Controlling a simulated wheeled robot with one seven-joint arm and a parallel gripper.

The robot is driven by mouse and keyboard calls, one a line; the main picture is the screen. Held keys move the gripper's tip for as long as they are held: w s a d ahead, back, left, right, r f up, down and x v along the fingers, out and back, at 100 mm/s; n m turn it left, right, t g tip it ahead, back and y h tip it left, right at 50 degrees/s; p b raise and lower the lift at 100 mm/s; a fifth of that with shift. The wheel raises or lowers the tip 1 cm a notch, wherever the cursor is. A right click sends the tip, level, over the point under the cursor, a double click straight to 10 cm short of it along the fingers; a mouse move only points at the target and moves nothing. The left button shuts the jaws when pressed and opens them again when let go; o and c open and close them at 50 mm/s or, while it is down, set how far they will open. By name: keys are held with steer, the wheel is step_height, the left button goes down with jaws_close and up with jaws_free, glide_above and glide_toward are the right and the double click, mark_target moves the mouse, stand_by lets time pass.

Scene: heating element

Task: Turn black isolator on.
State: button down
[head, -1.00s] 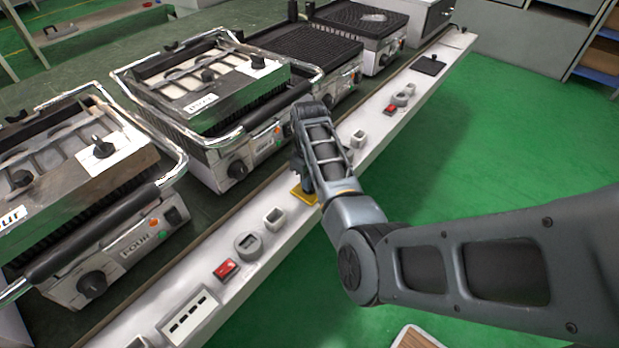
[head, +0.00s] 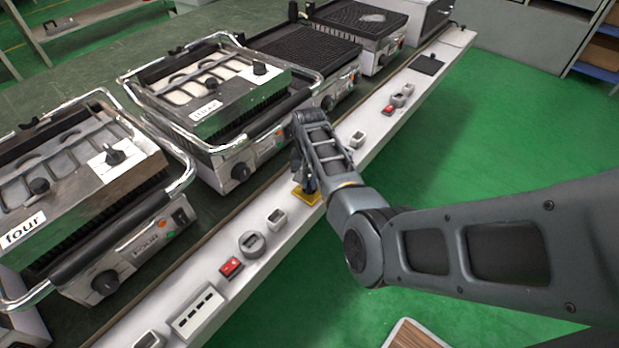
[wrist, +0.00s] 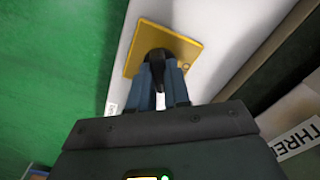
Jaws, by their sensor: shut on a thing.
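The isolator is a yellow square plate (head: 306,195) with a black knob, set on the white front ledge below the grills. In the head view my arm hides most of it. In the wrist view the yellow plate (wrist: 188,52) shows clearly, with the black knob (wrist: 158,62) in its middle. My gripper (wrist: 162,88) is over the plate with its fingers closed around the black knob. In the head view my gripper (head: 308,183) points down onto the plate, its tips mostly hidden.
Red switches (head: 231,266), a round grey socket (head: 252,243) and a multi-slot strip (head: 197,313) sit along the same ledge. Contact grills (head: 205,105) with chrome handles stand just behind it. Green floor in front of the ledge is open.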

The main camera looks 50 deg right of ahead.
mark_target(309, 183)
steer(key=m+p, duration=0.1)
steer(key=m, duration=0.5)
steer(key=shift+m, duration=0.4)
stand_by(0.4)
steer(key=c, duration=1.1)
jaws_free()
step_height(309, 183, up, 8)
steer(key=shift+f+p, duration=0.1)
steer(key=shift+p, duration=0.4)
